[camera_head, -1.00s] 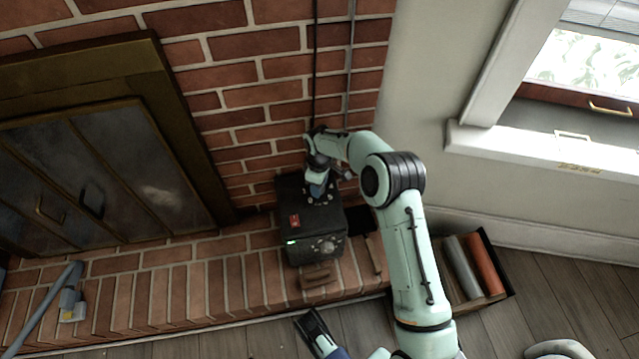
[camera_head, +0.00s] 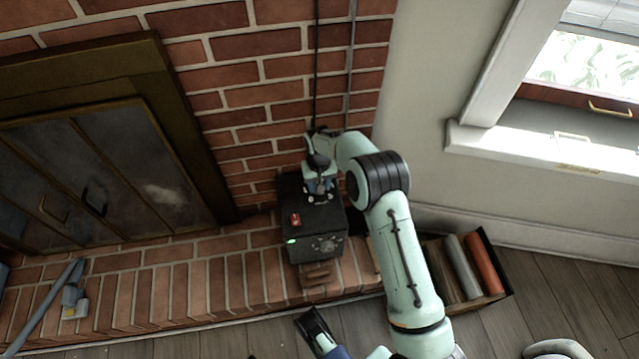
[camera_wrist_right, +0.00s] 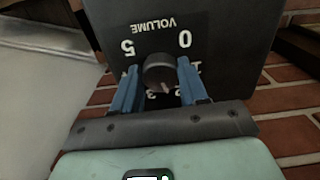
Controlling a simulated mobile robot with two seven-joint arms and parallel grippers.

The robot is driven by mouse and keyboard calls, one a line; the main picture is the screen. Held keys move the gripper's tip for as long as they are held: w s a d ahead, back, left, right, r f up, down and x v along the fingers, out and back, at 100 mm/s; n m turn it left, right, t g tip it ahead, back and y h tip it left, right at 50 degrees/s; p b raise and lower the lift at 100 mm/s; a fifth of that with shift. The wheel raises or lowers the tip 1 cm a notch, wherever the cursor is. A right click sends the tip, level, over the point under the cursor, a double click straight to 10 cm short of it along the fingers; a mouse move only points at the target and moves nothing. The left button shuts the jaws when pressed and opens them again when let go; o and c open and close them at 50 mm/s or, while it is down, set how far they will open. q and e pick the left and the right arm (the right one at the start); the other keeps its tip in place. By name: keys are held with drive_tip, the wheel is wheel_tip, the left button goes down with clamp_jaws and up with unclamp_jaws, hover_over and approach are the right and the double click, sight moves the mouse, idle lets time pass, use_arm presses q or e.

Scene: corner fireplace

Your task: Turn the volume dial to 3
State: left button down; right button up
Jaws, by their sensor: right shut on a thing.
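The volume dial (camera_wrist_right: 160,72) is a dark round knob on the top of a black box (camera_head: 316,247). In the right wrist view its "VOLUME" label, 0 and 5 appear upside down; 1, 2 and 3 are partly hidden by my fingers. A pale mark on the knob's near side points roughly toward 2 and 3; the exact setting is unclear. My right gripper (camera_wrist_right: 159,86) is shut on the dial, one blue finger on each side. In the head view my right gripper (camera_head: 320,188) reaches down onto the box top and hides the dial.
The box stands on the brick hearth (camera_head: 150,285) against a brick wall, with a small red item (camera_head: 295,219) on top. Fireplace doors (camera_head: 100,190) are at left. A crate with rolls (camera_head: 484,263) is at right.

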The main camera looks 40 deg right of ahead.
drive_tip(key=m, duration=0.4)
drive_tip(key=shift+a+m, duration=0.1)
drive_tip(key=shift+m, duration=0.2)
use_arm(q)
drive_tip(key=shift+w+r, duration=0.55)
drive_tip(key=shift+w, duration=0.05)
use_arm(e)
drive_tip(key=shift+w+m, duration=0.1)
drive_tip(key=shift+m, duration=1.8)
drive_tip(key=o, duration=1.1)
drive_tip(key=shift+c, duration=0.2)
